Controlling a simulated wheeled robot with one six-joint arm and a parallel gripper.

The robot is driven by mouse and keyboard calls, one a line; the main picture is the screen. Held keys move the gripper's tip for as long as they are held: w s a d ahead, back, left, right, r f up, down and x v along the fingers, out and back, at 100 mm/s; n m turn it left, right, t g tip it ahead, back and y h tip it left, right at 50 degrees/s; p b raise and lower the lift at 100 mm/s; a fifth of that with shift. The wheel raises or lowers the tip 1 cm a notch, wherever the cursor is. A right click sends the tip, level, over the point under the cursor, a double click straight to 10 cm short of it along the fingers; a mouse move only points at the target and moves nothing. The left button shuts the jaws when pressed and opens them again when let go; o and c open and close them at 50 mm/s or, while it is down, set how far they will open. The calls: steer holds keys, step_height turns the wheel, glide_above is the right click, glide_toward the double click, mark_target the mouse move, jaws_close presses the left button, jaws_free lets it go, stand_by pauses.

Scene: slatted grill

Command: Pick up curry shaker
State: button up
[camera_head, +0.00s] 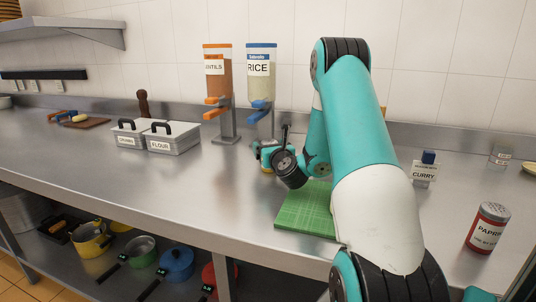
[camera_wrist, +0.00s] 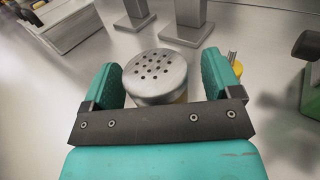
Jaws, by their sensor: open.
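A shaker (camera_wrist: 157,72) with a round, perforated metal lid stands between the fingers of my gripper in the wrist view. A little yellow shows below its lid; its label is hidden, so I cannot read its name. My gripper (camera_wrist: 160,82) is open, with one green finger on each side of the shaker; contact cannot be told. In the head view my gripper (camera_head: 267,153) is low over the counter, left of the green board, with a bit of yellow under it.
A green cutting board (camera_head: 306,213) lies beside my arm. Lentil (camera_head: 217,80) and rice (camera_head: 261,85) dispensers stand behind. Lidded containers, including a flour one (camera_head: 172,141), are to the left. A red paprika shaker (camera_head: 487,228) is at right. The front left counter is clear.

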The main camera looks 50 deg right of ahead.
steer(key=shift+a, duration=0.1)
steer(key=c, duration=1.1)
steer(key=shift+o, duration=0.2)
steer(key=shift+r, duration=0.1)
step_height(320, 180, up, 28)
steer(key=p, duration=1.4)
step_height(320, 180, up, 7)
steer(key=p, duration=0.6)
steer(key=shift+p, duration=0.35)
